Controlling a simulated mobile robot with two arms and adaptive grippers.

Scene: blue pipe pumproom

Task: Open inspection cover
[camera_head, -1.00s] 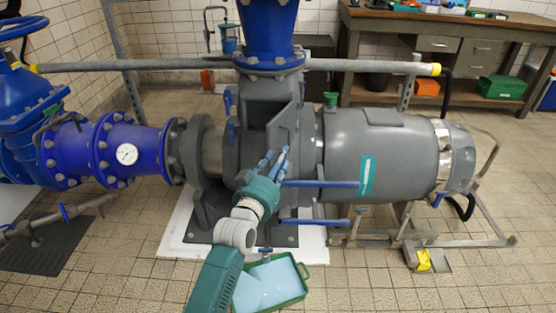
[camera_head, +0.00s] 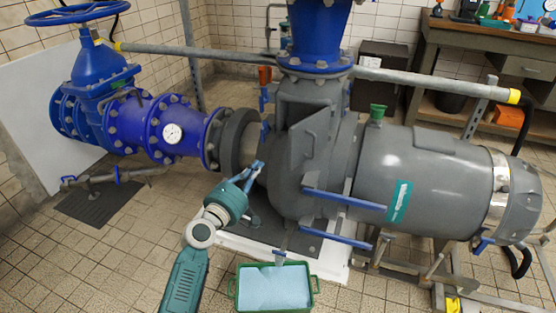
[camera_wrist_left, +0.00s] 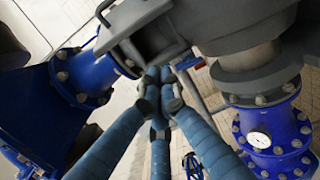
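The grey pump casing (camera_head: 300,190) stands mid-scene. A thick grey plate (camera_head: 303,135) with an upright edge juts from its front; it looks like the inspection cover, but I cannot tell whether it is open. My left gripper (camera_head: 257,180), with blue fingers and a teal body, is at the casing's lower left, below the plate. In the left wrist view the fingers (camera_wrist_left: 161,102) converge close to grey pump parts and a thin grey bar (camera_wrist_left: 203,95). I cannot tell whether they hold anything. My right gripper is out of view.
A green tray of light blue liquid (camera_head: 273,287) sits on the floor below the pump. Blue rods (camera_head: 345,199) project at its front. A blue pipe with gauge (camera_head: 173,134) and valve wheel (camera_head: 80,13) are left. A workbench (camera_head: 485,45) stands behind. Front-left floor is clear.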

